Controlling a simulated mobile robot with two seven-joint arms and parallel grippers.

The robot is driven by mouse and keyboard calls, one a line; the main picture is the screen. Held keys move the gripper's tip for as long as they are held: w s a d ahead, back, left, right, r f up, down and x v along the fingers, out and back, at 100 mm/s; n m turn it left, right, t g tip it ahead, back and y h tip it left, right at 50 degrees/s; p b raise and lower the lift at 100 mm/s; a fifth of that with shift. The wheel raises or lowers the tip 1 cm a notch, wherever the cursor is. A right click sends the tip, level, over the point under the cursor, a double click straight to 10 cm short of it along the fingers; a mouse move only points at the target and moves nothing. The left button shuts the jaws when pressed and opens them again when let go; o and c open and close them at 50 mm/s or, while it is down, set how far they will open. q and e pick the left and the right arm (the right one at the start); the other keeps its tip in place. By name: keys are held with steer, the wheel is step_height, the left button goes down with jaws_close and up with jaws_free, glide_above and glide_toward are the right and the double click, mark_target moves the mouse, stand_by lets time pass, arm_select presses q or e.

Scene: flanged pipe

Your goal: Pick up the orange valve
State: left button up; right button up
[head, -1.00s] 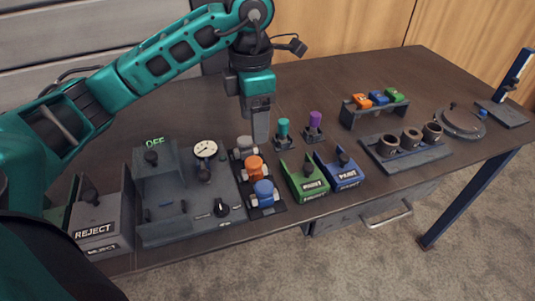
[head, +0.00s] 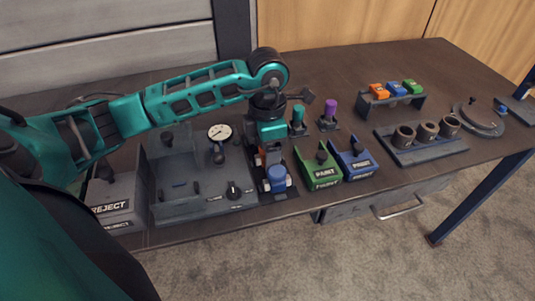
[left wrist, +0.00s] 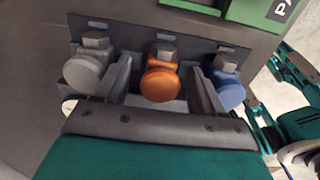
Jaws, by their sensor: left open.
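The orange valve (left wrist: 161,80) is the middle one of three on a dark rack, seen in the left wrist view with its round cap facing the camera. My left gripper (left wrist: 161,74) is open, with one finger on each side of the orange valve; I cannot tell whether either touches it. In the head view my left gripper (head: 271,150) points down over the rack and hides most of the orange valve; only a sliver of orange shows. My right gripper is not in view.
A grey valve (left wrist: 86,70) and a blue valve (left wrist: 228,88) stand close on either side, beside the fingers. A green PAINT box (head: 320,169) and a blue PAINT box (head: 354,162) are to the right. A gauge panel (head: 190,195) is to the left.

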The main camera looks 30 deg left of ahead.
arm_select(q)
steer(key=shift+c, duration=0.3)
jaws_close()
stand_by(0.4)
steer(key=shift+r, duration=0.1)
step_height(320, 180, up, 26)
steer(key=p, duration=0.4)
steer(key=shift+p, duration=0.4)
stand_by(0.3)
